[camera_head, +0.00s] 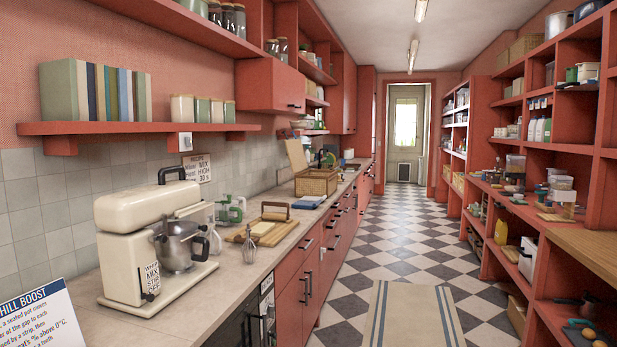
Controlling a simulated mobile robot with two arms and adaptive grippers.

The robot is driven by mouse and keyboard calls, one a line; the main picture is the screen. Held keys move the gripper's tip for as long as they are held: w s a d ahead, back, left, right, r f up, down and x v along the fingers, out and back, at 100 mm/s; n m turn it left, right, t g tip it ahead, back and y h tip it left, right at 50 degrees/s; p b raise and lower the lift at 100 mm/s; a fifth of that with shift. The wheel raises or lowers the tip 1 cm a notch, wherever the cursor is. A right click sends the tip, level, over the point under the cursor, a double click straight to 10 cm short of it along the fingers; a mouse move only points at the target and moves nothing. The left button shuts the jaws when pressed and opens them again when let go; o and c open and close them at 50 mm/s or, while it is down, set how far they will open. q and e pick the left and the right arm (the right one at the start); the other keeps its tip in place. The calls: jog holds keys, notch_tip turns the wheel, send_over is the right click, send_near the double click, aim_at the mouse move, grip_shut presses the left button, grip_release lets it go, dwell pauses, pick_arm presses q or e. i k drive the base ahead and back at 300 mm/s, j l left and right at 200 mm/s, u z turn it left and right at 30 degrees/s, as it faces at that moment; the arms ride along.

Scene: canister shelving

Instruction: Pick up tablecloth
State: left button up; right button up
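A flat blue item (308,202), which looks like folded cloth, lies on the left counter beside a wicker basket (316,181). It is too small to tell surely whether it is the tablecloth. A beige mat with dark blue stripes (413,318) lies flat on the checkered floor in the aisle. No other cloth is plain to see. Neither of my grippers is in view.
The left counter (150,318) holds a cream stand mixer (125,235), a whisk (249,245) and a wooden board (262,233). Red shelves (602,130) with jars and bottles line the right. The checkered aisle (405,230) is clear up to a far door (405,137).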

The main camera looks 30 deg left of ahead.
aim_at(303, 206)
jog(key=i+u, duration=0.1)
jog(key=u, duration=0.45)
jog(key=i, duration=3.95)
